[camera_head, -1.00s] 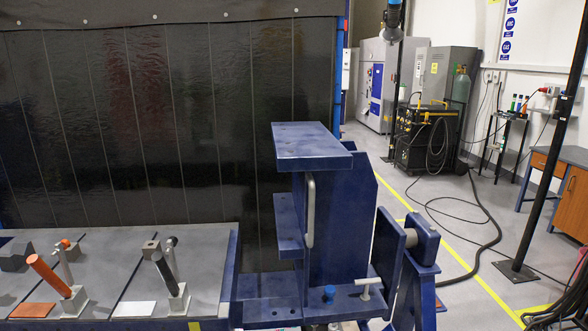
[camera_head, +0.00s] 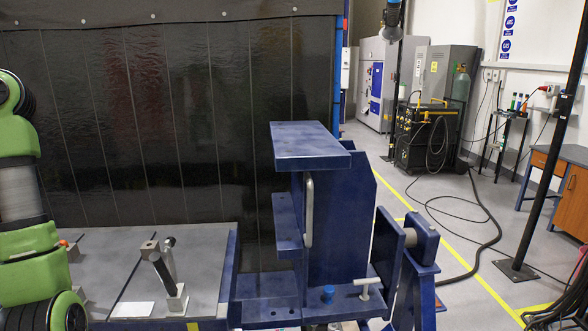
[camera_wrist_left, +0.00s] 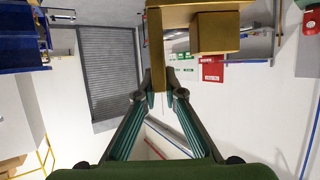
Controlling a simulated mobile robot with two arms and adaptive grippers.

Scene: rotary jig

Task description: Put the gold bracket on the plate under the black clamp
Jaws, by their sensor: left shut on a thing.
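My left gripper (camera_wrist_left: 161,96) shows in the left wrist view, shut on the gold bracket (camera_wrist_left: 170,20), an L-like gold piece with a block on its right side. The bracket is held up in the air. In the head view the black clamp (camera_head: 163,272) stands on the grey jig table, its black handle tilted over a light base. A pale plate (camera_head: 132,310) lies flat on the table just left of the clamp's base, with nothing seen on it. My left gripper and the bracket are outside the head view. My right gripper is not in view.
My green left arm hides the left part of the jig table (camera_head: 205,262); only the orange tip (camera_head: 64,243) of another clamp shows. A grey block (camera_head: 149,248) sits behind the black clamp. A tall blue jig frame (camera_head: 335,230) rises at the right.

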